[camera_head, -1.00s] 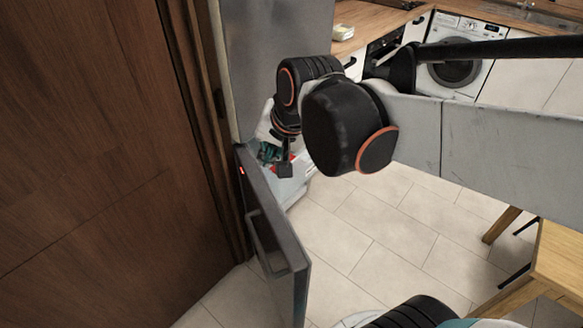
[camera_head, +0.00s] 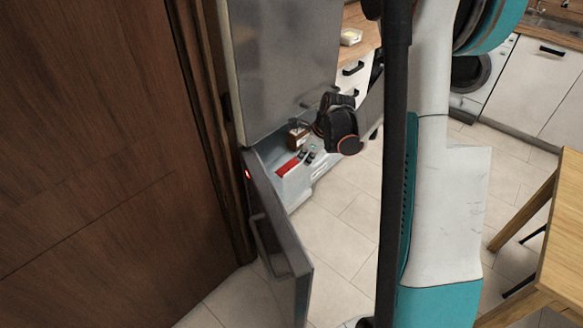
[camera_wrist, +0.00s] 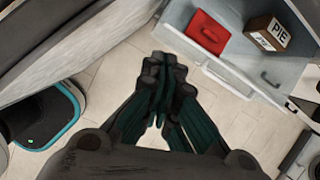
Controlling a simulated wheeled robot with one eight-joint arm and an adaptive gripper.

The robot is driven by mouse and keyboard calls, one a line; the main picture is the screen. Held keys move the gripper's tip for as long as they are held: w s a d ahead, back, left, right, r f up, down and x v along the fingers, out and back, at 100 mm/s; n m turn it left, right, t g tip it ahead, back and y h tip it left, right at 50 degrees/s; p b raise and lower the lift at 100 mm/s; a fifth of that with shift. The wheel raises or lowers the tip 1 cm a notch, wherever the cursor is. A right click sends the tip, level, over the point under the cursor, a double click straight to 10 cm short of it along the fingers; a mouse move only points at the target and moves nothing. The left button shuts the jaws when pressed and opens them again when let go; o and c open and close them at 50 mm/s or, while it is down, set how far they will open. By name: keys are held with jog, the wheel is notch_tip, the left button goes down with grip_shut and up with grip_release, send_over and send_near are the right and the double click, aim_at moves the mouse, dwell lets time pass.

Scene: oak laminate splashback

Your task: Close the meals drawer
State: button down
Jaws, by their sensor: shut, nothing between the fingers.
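The drawer (camera_head: 293,187) is a pale grey bin, pulled out of the lower part of the fridge. A red packet (camera_head: 288,167) and a brown box (camera_head: 298,135) are inside it. In the wrist view the drawer (camera_wrist: 180,14) is at the top right, with the red packet (camera_wrist: 208,32) and the box marked PIE (camera_wrist: 266,33). My gripper (camera_wrist: 160,88) is shut and empty, seen over the floor just outside the drawer's front. I see no clear contact. In the head view its fingertips cannot be made out clearly near the drawer.
The lower fridge door (camera_head: 277,238) stands open left of the drawer. The upper fridge door (camera_head: 282,65) is shut. A wooden table (camera_head: 553,240) is at the right, and a washing machine (camera_head: 472,75) stands at the back. Tiled floor is clear in front of the drawer.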

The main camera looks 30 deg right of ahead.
jog(key=d+f+m, duration=0.3)
jog(key=d+f, duration=0.1)
jog(key=f, duration=0.2)
jog(key=b, duration=0.5)
send_near(298, 174)
jog(key=shift+m, duration=0.4)
jog(key=a+f, duration=0.2)
jog(key=f, duration=0.1)
jog(key=a+f, duration=0.1)
jog(key=shift+s+f, duration=0.4)
jog(key=w+a, duration=0.4)
jog(key=w, duration=0.7)
jog(key=shift+w+a, duration=0.2)
jog(key=shift+w, duration=0.2)
jog(key=shift+s, duration=0.1)
